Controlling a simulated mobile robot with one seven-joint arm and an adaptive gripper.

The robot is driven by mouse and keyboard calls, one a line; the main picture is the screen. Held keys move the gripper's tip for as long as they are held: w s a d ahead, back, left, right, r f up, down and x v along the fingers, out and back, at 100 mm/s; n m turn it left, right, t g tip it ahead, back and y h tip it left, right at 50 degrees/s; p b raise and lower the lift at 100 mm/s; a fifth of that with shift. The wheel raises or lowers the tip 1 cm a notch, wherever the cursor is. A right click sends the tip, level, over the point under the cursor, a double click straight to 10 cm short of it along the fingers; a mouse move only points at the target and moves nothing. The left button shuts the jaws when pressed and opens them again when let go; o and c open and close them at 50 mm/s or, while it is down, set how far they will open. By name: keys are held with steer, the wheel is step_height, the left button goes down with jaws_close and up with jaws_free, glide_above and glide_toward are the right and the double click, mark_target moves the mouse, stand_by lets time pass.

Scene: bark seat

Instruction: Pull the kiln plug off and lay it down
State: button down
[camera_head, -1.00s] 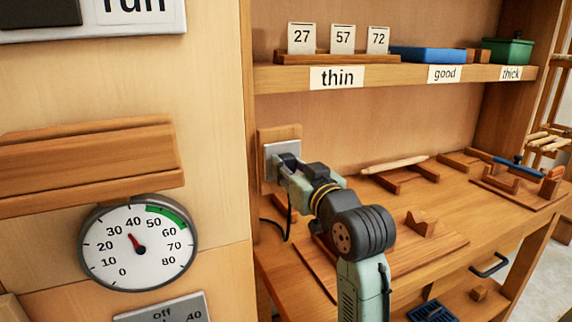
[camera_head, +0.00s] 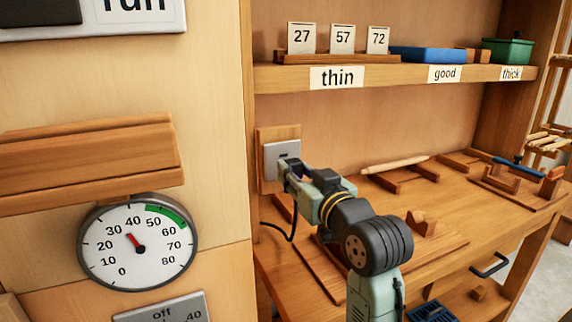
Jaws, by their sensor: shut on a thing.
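The socket (camera_head: 281,153) is a pale grey plate on a wooden backing board (camera_head: 265,180), fixed to the back wall above the bench's left end. My gripper (camera_head: 289,171) is shut on the kiln plug, in front of the socket and slightly right of it. The plug is mostly hidden by the fingers. Its black cord (camera_head: 295,224) hangs from below the gripper and loops left toward the panel edge. The plug appears drawn away from the plate, though the gap between them is hard to judge from this angle.
The bench top (camera_head: 400,260) holds a wooden board (camera_head: 440,246) with a notched block, and a rolling pin (camera_head: 394,165) on rails. A shelf (camera_head: 400,75) runs above. A dial (camera_head: 138,243) is on the left panel. Some bare bench lies around the boards.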

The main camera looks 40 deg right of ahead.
steer(key=shift+v, duration=1.45)
